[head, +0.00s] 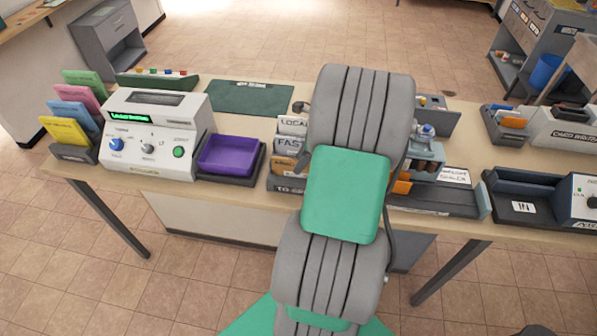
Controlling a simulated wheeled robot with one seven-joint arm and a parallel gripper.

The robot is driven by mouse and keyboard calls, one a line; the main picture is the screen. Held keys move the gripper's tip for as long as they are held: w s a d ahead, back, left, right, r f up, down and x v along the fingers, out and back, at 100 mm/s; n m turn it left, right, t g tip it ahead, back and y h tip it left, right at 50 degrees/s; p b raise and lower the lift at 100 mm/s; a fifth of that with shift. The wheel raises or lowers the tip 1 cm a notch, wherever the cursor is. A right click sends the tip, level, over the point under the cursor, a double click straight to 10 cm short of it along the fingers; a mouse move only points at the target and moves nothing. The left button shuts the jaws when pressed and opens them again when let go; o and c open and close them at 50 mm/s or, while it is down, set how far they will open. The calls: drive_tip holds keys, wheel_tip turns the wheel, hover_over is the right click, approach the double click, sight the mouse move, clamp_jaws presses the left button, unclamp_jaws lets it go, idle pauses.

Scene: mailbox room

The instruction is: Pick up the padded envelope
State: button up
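I cannot make out a padded envelope in the head view. My own grey and green arm rises through the middle and covers part of the table. Small orange items (403,183) sit just right of the arm, too small and partly hidden to identify.
A long table (262,121) crosses the view. On it stand a white machine (160,140), a purple tray (229,156), a labelled sorter (290,140), colored folders (68,131), a green mat (248,97) and a dark tray (530,185). Tiled floor lies in front.

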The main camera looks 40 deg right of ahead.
drive_tip(key=shift+c, duration=0.3)
clamp_jaws()
idle(1.1)
